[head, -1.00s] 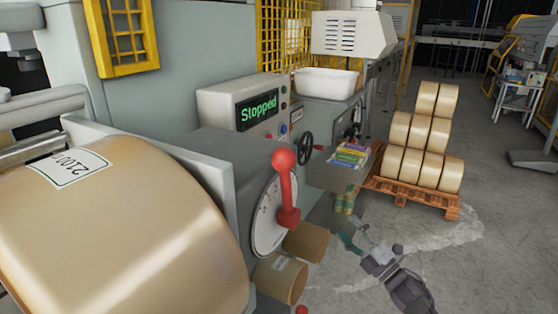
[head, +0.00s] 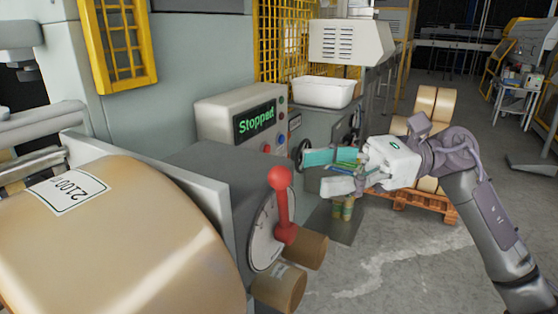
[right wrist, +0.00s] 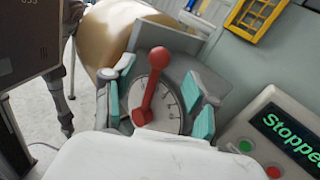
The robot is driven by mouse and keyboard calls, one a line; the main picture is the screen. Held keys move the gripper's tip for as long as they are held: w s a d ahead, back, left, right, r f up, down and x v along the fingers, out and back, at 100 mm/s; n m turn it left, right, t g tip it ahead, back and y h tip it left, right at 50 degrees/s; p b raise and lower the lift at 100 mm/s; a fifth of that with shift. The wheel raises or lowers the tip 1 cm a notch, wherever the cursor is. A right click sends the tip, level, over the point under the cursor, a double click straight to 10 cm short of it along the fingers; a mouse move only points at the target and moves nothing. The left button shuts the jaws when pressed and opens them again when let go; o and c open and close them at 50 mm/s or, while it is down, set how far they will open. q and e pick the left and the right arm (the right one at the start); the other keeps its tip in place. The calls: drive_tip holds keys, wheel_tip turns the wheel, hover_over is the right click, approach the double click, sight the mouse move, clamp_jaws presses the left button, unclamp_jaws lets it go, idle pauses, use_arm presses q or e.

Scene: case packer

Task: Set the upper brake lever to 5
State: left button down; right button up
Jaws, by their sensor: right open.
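The upper brake lever (head: 283,206) is a red lever with a round knob on a pale dial (head: 262,238) at the side of the grey housing. It stands nearly upright, knob at the top. The dial's numbers are too small to read. My right gripper (head: 316,172) is open and empty, to the right of the lever and apart from it, with teal finger pads facing left. In the right wrist view the lever (right wrist: 151,88) and dial (right wrist: 170,103) appear between the open fingers. My left gripper is not in view.
A large tan roll (head: 120,245) fills the left front. Two small brown rolls (head: 278,288) sit just below the dial. A control box (head: 215,120) reading "Stopped" stands behind. A pallet (head: 405,201) with tan rolls is partly hidden by my right arm.

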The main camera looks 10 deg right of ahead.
sight(279, 172)
drive_tip(key=a, duration=0.2)
drive_tip(key=a+p, duration=0.1)
drive_tip(key=a, duration=0.1)
drive_tip(key=s+a+p, duration=0.1)
drive_tip(key=a, duration=0.1)
drive_tip(key=shift+r, duration=0.15)
drive_tip(key=shift+a, duration=0.4)
clamp_jaws()
